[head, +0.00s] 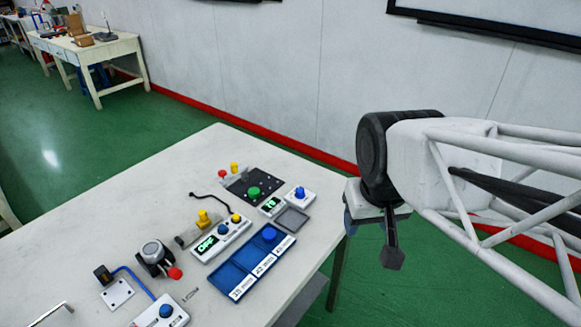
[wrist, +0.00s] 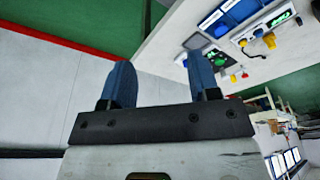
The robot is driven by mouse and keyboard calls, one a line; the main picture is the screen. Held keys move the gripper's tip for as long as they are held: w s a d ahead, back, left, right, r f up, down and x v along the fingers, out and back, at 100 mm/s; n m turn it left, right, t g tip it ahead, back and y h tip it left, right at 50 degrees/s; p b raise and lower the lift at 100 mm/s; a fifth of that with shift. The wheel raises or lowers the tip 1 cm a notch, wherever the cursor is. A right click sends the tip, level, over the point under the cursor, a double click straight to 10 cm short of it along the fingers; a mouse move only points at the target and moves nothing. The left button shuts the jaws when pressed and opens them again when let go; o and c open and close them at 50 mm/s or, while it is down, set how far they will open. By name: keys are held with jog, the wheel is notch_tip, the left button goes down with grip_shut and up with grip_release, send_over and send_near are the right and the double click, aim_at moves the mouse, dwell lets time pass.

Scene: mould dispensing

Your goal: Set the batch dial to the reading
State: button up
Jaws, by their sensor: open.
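A white box with a blue knob (head: 300,194) stands at the bench's far right, beside a small lit green display (head: 270,205). Another white box with a blue knob (head: 165,311) is at the near edge. I cannot tell which knob is the batch dial. My gripper (wrist: 162,82) is open and empty, its blue fingers apart in the wrist view. In the head view it hangs right of the bench, clear of all the knobs, its fingers mostly hidden.
A blue compartment tray (head: 244,268) and a small grey tray (head: 291,219) lie near the bench's right edge. A black plate with a green knob (head: 253,191) is behind. A grey device with a red knob (head: 175,273) stands left. The bench's left side is mostly clear.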

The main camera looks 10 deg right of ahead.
jog(key=w+n, duration=0.1)
jog(key=w, duration=0.9)
jog(key=n+g, duration=0.3)
send_over(300, 189)
jog(key=f, duration=1.6)
jog(key=shift+s, duration=0.25)
jog(key=shift+w+f, duration=0.35)
jog(key=shift+f, duration=3.9)
jog(key=shift+c, duration=0.5)
